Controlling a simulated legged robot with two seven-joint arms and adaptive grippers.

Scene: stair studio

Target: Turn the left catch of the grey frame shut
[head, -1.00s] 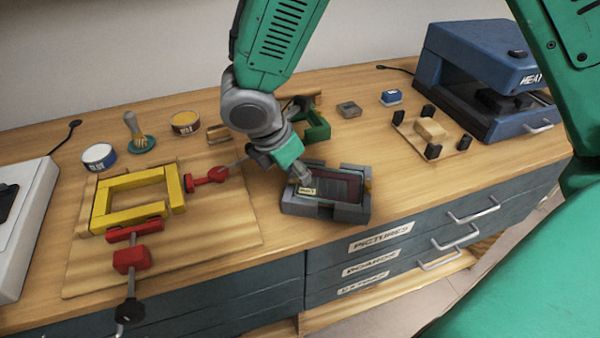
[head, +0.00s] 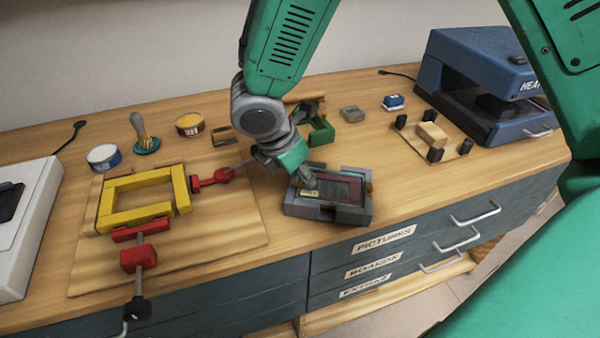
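The grey frame (head: 352,215) lies on the bench near its front edge, with a dark panel (head: 346,187) and a small pale label inside it. The left catch cannot be made out; the gripper covers much of that side.
A yellow frame (head: 112,205) with red clamps (head: 138,258) lies on a board at left. A green corner piece (head: 321,132) stands behind the grey frame. A blue heat press (head: 470,80) is at back right. Bench right of the grey frame is clear.

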